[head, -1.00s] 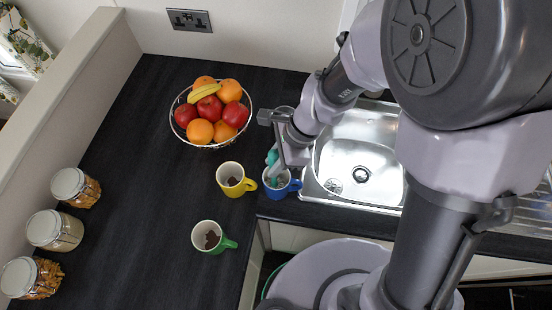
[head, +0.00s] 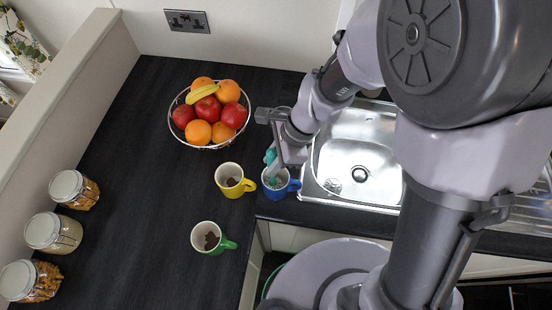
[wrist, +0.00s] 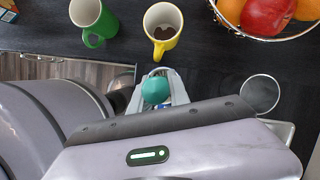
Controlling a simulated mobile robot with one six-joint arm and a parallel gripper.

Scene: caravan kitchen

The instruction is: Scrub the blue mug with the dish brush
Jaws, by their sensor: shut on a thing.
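The blue mug (head: 281,188) stands upright on the dark counter near its front edge, just left of the sink. My gripper (head: 274,166) is over the mug, shut on the teal dish brush (head: 270,156). The brush's lower end is at or inside the mug's mouth; I cannot tell whether it touches the inside. In the wrist view, the rounded teal brush end (wrist: 155,89) shows between my gripper's fingers (wrist: 157,84).
A yellow mug (head: 229,180) stands close left of the blue one, with a green mug (head: 207,238) farther front-left. Both have brown residue inside. A fruit basket (head: 210,147) is behind. The steel sink (head: 345,150) is right. Jars (head: 43,232) line the left; the middle-left counter is clear.

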